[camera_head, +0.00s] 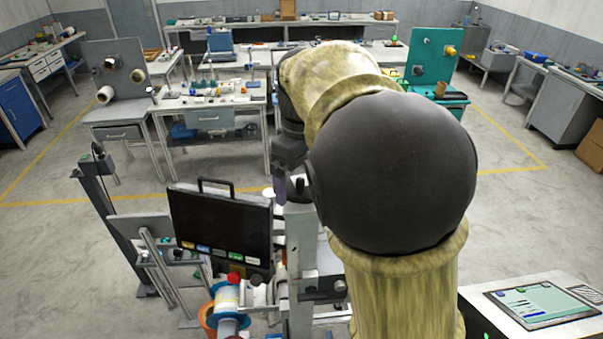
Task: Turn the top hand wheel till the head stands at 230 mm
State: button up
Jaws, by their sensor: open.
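My arm fills the middle of the view and hides much of the machine. My gripper (281,185) points down at the top of a grey upright column (300,250). It is open, but its fingers are small and partly hidden by my arm. A dark knob-like part (299,184) stands on the column top, close beside the gripper; I cannot tell whether it belongs to the top hand wheel or whether the gripper touches it. No wheel rim is clear. I see no readable millimetre scale for the head.
A black panel with coloured labels (215,225) stands left of the column. Below it are a blue-flanged reel (228,300) and a red knob (234,279). A console with a lit screen (540,303) stands at the lower right. Workbenches (212,102) stand behind, with open floor between.

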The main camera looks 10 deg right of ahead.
jog(key=shift+w+f, duration=0.15)
jog(key=shift+f, duration=0.2)
jog(key=c, duration=1)
jog(key=shift+r+m, duration=0.1)
jog(key=shift+m, duration=0.4)
